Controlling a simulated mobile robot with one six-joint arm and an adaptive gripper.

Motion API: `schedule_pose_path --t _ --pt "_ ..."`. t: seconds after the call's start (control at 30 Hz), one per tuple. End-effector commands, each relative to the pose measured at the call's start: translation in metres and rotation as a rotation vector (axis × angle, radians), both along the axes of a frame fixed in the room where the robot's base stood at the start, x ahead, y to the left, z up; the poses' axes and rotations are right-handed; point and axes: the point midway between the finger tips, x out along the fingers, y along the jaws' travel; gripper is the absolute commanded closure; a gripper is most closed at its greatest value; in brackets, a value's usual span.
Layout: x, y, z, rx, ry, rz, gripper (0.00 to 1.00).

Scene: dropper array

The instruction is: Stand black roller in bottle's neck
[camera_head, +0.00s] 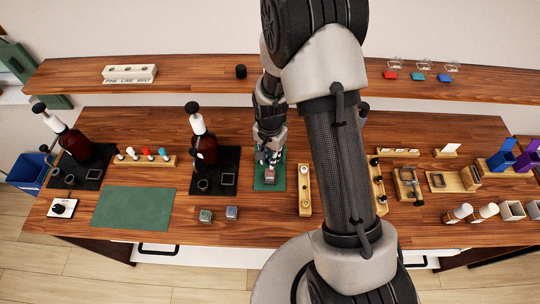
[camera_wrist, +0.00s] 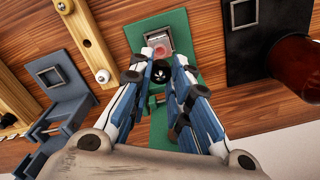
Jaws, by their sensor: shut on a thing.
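My gripper (camera_wrist: 158,72) points down over a green mat and is shut on a small black round thing (camera_wrist: 160,73) with a pale mark, seen end-on; it appears to be the black roller. In the head view my gripper (camera_head: 268,158) is above the same green mat (camera_head: 281,182). A brown bottle (camera_head: 205,150) with a white neck and black top stands on a black mat left of the gripper; part of its brown body (camera_wrist: 296,68) shows in the wrist view. Another such bottle (camera_head: 76,144) stands further left. Which bottle the task means cannot be told.
Wooden racks (camera_head: 304,202) stand to the right, and a blue-grey fixture (camera_wrist: 78,105) shows in the wrist view. A larger green mat (camera_head: 133,208) is bare at front left.

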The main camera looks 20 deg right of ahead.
Motion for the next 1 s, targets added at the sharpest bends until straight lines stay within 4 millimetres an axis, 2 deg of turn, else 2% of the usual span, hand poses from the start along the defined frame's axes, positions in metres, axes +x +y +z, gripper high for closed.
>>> schedule_pose_path --t 0.23,0.7,1.0 --pt "0.000 0.000 -0.001 0.000 -0.001 0.000 1.00" --pt "0.000 0.000 -0.040 0.000 0.000 0.000 1.00" --pt "0.000 0.000 -0.042 0.000 0.000 0.000 1.00"
